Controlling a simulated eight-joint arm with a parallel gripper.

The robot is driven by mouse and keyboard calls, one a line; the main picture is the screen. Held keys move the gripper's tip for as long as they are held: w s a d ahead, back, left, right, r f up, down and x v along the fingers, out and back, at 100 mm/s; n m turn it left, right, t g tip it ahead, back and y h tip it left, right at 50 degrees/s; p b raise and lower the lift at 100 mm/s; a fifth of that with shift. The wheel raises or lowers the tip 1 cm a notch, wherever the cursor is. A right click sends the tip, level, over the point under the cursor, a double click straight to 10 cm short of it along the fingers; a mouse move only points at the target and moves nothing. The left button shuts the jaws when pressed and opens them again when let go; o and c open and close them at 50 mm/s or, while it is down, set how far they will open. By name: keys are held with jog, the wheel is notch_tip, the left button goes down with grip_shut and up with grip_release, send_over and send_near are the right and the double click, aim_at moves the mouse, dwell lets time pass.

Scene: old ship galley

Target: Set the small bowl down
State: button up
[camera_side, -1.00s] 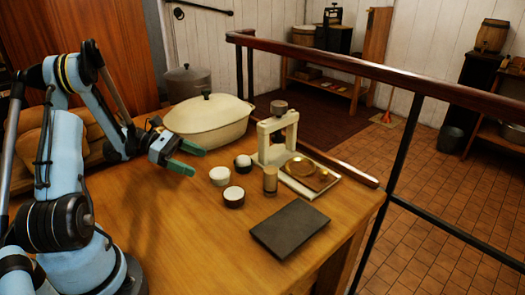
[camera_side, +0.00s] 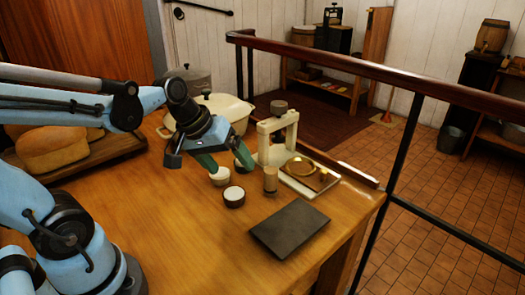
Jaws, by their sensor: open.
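Several small round vessels stand on the wooden table. A pale cup-like bowl (camera_side: 220,177) is close under my gripper's left finger, and a dark one with a white top (camera_side: 234,197) stands nearer the camera. Another dark one (camera_side: 246,166) is mostly hidden behind the right finger. I cannot tell which is the small bowl. My gripper (camera_side: 225,165) is open, its green fingers pointing down and spread over these vessels. Nothing is clearly held, and I cannot tell whether the fingers touch anything.
A small wooden cylinder (camera_side: 270,180) and a pale press-like stand (camera_side: 263,142) are right of the gripper. Beyond is a tray with brass pieces (camera_side: 314,190). A dark slab (camera_side: 290,229) lies near the front edge. A cream lidded pot (camera_side: 234,109) stands behind; bread (camera_side: 52,150) is left.

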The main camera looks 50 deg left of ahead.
jog(key=s+d+m, duration=0.1)
jog(key=m, duration=0.1)
jog(key=d+m+t+y, duration=0.1)
jog(key=m, duration=0.1)
jog(key=shift+s+r, duration=0.35)
jog(key=shift+o, duration=0.3)
jog(key=m, duration=0.2)
jog(key=shift+s+d+r+m+t, duration=0.2)
jog(key=shift+s+d+m+t, duration=0.15)
jog(key=shift+m+t, duration=0.05)
jog(key=g, duration=0.7)
send_over(220, 172)
jog(key=shift+n, duration=0.3)
jog(key=f, duration=0.8)
jog(key=shift+s+d, duration=0.15)
jog(key=shift+s, duration=0.2)
jog(key=shift+w+a+f, duration=0.1)
jog(key=shift+w+f, duration=0.05)
jog(key=shift+f, duration=1.2)
jog(key=shift+w+a+f, duration=0.1)
jog(key=shift+w+f, duration=0.05)
jog(key=shift+f, duration=1.15)
